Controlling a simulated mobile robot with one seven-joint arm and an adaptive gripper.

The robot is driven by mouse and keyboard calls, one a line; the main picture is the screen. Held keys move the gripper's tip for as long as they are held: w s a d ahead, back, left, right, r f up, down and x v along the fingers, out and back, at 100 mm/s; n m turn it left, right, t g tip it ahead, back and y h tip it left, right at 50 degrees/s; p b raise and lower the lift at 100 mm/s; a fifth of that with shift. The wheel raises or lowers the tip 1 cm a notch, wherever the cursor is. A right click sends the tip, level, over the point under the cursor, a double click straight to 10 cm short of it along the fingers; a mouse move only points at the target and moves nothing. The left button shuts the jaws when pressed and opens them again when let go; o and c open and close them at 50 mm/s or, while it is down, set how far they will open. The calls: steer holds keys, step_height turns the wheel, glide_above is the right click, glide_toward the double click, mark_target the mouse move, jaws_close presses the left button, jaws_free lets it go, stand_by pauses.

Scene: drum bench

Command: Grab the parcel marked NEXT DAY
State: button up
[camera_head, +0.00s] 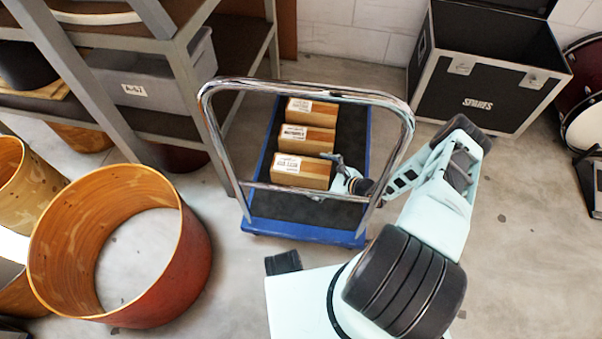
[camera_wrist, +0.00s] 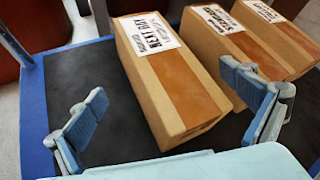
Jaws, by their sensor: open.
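The parcel marked NEXT DAY (camera_wrist: 170,80) is a brown cardboard box with a white label on top. It is leftmost of the three in the wrist view, and appears to be the frontmost parcel (camera_head: 305,174) in the head view. My gripper (camera_wrist: 163,82) is open and empty. Its left finger shows over bare deck left of this box, its right finger in front of the second parcel. In the head view my gripper (camera_head: 342,170) is at the box's right end. I cannot tell whether it touches. The near end's lower part is clear of the fingers.
Two similar labelled parcels, the middle one (camera_head: 308,141) and the back one (camera_head: 312,112), stand close beside it on the blue trolley (camera_head: 300,232). A chrome handle (camera_head: 305,92) arches over the trolley. Shelving, drum shells (camera_head: 190,270) and a black case (camera_head: 490,100) surround it.

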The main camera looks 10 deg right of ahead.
mark_target(309, 171)
steer(key=b+x, duration=0.2)
steer(key=x, duration=0.3)
steer(key=shift+w, duration=0.1)
steer(key=shift+r, duration=0.1)
steer(key=c, duration=2)
